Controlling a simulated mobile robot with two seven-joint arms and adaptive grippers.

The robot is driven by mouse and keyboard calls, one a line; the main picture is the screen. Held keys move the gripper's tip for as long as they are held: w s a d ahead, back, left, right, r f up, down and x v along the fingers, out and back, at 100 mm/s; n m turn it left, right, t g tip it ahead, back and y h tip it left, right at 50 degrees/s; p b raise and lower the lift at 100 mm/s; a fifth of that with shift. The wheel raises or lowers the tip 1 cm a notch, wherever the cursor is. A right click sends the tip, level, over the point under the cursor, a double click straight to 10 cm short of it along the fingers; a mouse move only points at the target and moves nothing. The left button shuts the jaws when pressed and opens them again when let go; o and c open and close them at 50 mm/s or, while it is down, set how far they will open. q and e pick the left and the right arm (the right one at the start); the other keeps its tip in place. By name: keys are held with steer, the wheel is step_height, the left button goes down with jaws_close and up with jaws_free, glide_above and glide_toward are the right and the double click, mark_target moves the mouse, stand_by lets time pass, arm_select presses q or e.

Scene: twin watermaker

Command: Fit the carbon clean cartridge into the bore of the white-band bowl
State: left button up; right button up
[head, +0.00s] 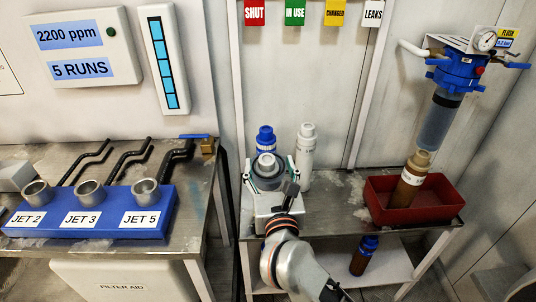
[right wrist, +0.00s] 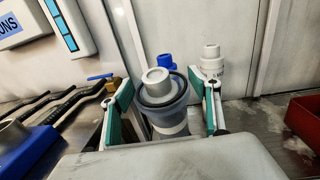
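My right gripper (head: 268,172) points away over the metal bench, its green-padded fingers standing either side of a grey, see-through bowl (right wrist: 168,120) with a dark rim. In the right wrist view the fingers (right wrist: 165,100) look open, with small gaps beside the bowl. A pale, round-topped cartridge (right wrist: 157,82) shows inside the dark rim, upright; how deep it sits is hidden. A white cartridge (head: 305,155) with small print stands behind, to the right, and a blue-topped one (head: 265,138) directly behind. I cannot read which is carbon clean. My left gripper is out of view.
A red tray (head: 440,208) at the right holds a brown cartridge (head: 410,182) leaning under a blue-headed filter housing (head: 437,120). Another brown one with a blue top (head: 363,258) stands on the lower shelf. A blue jet rack (head: 105,225) is at the left.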

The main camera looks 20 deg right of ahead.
steer(key=v, duration=0.5)
steer(key=shift+s+d+f, duration=0.1)
steer(key=shift+s+f, duration=0.05)
steer(key=shift+f, duration=0.05)
steer(key=shift+r, duration=0.1)
